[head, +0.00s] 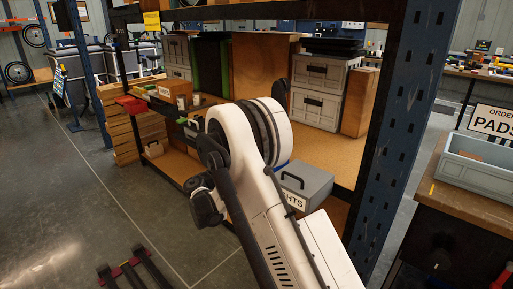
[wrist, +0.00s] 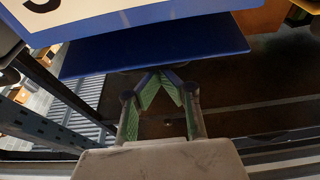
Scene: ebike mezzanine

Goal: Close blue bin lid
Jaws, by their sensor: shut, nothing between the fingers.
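In the wrist view, a blue flat panel (wrist: 150,47), which looks like the blue bin's lid, spans the upper middle. Behind it at the upper left is a blue surface with a white label (wrist: 85,12) with dark print. I cannot tell how far the lid stands open. My gripper (wrist: 160,76) has its green-padded fingertips together, with nothing between them. The tips are just below the panel's lower edge; I cannot tell whether they touch it. In the head view my arm hides the gripper and most of the bin; only a small blue sliver (head: 283,164) shows beside the arm.
A grey bin with a handle (head: 305,185) sits right of my arm on the shelf. Grey boxes (head: 320,90) stand on the wooden shelf behind. A blue post (head: 390,130) rises at the right. Open floor (head: 110,200) lies at the left.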

